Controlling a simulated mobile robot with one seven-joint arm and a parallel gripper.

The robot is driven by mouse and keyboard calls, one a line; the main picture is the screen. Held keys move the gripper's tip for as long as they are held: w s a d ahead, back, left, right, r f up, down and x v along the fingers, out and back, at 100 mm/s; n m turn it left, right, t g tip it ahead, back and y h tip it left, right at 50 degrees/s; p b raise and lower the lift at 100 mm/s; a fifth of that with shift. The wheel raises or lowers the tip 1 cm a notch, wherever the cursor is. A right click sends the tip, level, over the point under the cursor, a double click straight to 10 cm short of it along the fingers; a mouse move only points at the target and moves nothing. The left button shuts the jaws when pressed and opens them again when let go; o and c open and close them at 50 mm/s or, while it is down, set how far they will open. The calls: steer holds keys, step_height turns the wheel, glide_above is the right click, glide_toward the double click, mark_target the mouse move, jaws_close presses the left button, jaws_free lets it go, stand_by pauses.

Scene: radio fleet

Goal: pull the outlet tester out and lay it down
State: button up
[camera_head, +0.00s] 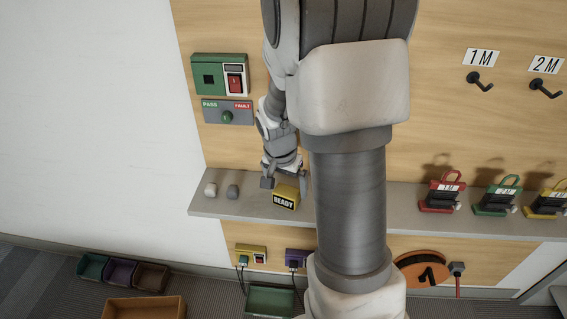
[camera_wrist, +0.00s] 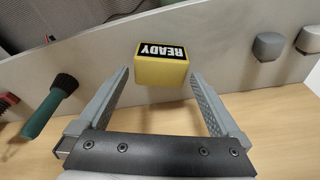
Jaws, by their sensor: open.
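My gripper (camera_head: 286,181) is open above the grey shelf, its fingers pointing down at a yellow block marked READY (camera_head: 286,197). In the wrist view the yellow block (camera_wrist: 163,72) lies between and just beyond my fingertips (camera_wrist: 160,78), with gaps at both sides. No thing is labelled as the outlet tester, and I cannot tell which one it is. Below the shelf, a teal plug (camera_head: 243,260) sits at a yellow outlet box (camera_head: 258,255), and a dark plug (camera_head: 294,264) sits at a purple outlet box (camera_head: 303,254).
A green-handled thing with a black end (camera_wrist: 48,107) shows in the wrist view. A green box (camera_head: 208,79) and PASS/FAULT panel (camera_head: 228,112) are on the wall. My arm hides the middle.

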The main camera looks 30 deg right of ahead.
steer(key=p+v, duration=0.3)
steer(key=v, duration=1.3)
steer(key=shift+r, duration=0.1)
steer(key=s+a+r+n+t+y+p, duration=0.1)
steer(key=s+a+r+n+t+p, duration=0.1)
steer(key=s+a+r+n+p, duration=0.2)
steer(key=s+a+r+n+t+y+p, duration=0.1)
steer(key=s+a+r+n+p, duration=0.4)
steer(key=s+r, duration=0.5)
steer(key=shift+s+a+r+n+t, duration=0.25)
steer(key=shift+a+r+n+t, duration=0.3)
steer(key=shift+r+n, duration=0.4)
steer(key=shift+r, duration=0.15)
